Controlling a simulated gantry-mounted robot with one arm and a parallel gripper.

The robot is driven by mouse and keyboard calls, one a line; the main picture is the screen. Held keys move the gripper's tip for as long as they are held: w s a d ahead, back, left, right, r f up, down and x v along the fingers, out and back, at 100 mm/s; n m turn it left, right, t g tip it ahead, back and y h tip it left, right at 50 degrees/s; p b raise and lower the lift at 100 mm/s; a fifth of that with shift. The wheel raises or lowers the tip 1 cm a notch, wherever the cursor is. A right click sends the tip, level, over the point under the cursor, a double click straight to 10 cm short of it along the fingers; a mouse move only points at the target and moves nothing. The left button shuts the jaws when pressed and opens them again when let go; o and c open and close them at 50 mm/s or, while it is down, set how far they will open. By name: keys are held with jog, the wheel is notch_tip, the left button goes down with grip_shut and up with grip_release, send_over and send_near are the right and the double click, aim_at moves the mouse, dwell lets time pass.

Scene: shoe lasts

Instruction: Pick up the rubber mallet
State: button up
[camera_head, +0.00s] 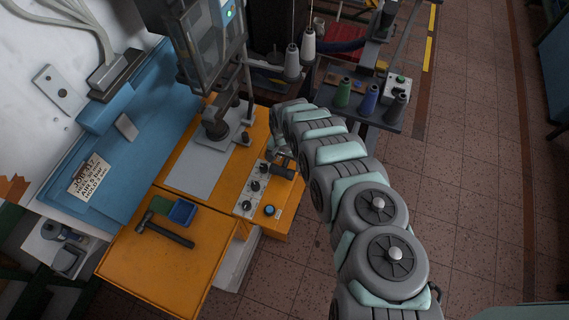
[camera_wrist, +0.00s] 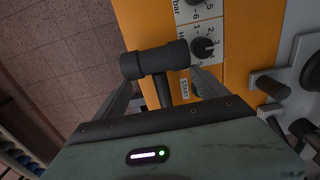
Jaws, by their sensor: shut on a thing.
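The rubber mallet has a thick black cylindrical head (camera_wrist: 155,60), seen crosswise beyond my gripper in the wrist view. Its dark handle (camera_wrist: 163,92) runs down from the head between the two fingers. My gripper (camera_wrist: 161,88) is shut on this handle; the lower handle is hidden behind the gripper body. In the head view my gripper (camera_head: 282,153) is over the right side of the orange machine table, with the mallet's dark head (camera_head: 283,171) just below it, beside the control panel. I cannot tell how far the mallet is from the panel.
The control panel (camera_head: 259,191) with several knobs is close by. A hammer (camera_head: 165,230) and a blue tray (camera_head: 182,211) lie on the orange table (camera_head: 160,270) at left. A press machine stands behind. Thread spools (camera_head: 368,98) stand on a shelf at upper right. Open floor lies right.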

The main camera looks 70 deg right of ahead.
notch_tip(320, 180, up, 17)
dwell(0.7)
